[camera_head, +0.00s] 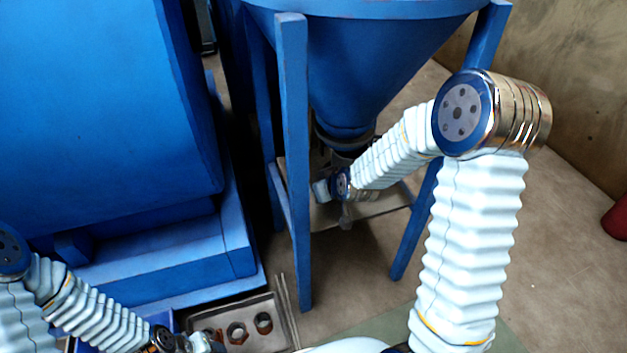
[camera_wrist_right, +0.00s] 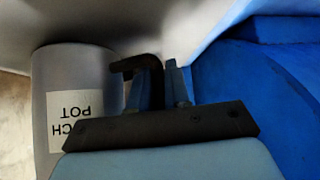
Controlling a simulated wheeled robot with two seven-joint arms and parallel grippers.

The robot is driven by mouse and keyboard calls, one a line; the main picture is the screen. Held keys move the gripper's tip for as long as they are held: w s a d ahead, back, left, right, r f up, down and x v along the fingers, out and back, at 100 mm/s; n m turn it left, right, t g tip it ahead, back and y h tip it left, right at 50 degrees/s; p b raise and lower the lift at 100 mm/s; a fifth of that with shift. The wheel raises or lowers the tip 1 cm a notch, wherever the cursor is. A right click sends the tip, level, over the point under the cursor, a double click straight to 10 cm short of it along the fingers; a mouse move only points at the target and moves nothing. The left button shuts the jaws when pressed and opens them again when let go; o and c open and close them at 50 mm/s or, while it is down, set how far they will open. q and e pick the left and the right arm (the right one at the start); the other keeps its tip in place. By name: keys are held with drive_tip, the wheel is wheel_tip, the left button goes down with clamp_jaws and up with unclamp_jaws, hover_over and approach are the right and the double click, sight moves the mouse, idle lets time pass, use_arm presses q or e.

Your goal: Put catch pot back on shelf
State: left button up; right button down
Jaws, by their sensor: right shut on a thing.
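The catch pot (camera_wrist_right: 85,75) is a grey cylinder with a white label that reads upside down in the right wrist view. Its dark hooked handle (camera_wrist_right: 130,66) runs into the fingers of my right gripper (camera_wrist_right: 163,80), which is shut on it. In the head view my right arm reaches under the blue hopper, and the pot is hard to make out there. A pale flat shelf (camera_head: 385,204) lies low between the hopper legs, close to my right wrist. My left gripper (camera_head: 200,344) is at the bottom edge of the head view, its fingers unclear.
The blue hopper (camera_head: 370,60) stands on blue legs, with a front leg (camera_head: 293,170) left of my right wrist. A large blue machine (camera_head: 100,110) fills the left. A metal tray (camera_head: 275,338) with several round and nut-like parts lies at the bottom.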

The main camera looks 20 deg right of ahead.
drive_tip(key=w, duration=0.4)
drive_tip(key=shift+w+a+r, duration=0.1)
drive_tip(key=shift+w+a, duration=0.05)
drive_tip(key=shift+a, duration=0.1)
drive_tip(key=shift+f, duration=0.75)
drive_tip(key=shift+f, duration=0.2)
drive_tip(key=c, duration=1.1)
unclamp_jaws()
drive_tip(key=shift+s, duration=0.2)
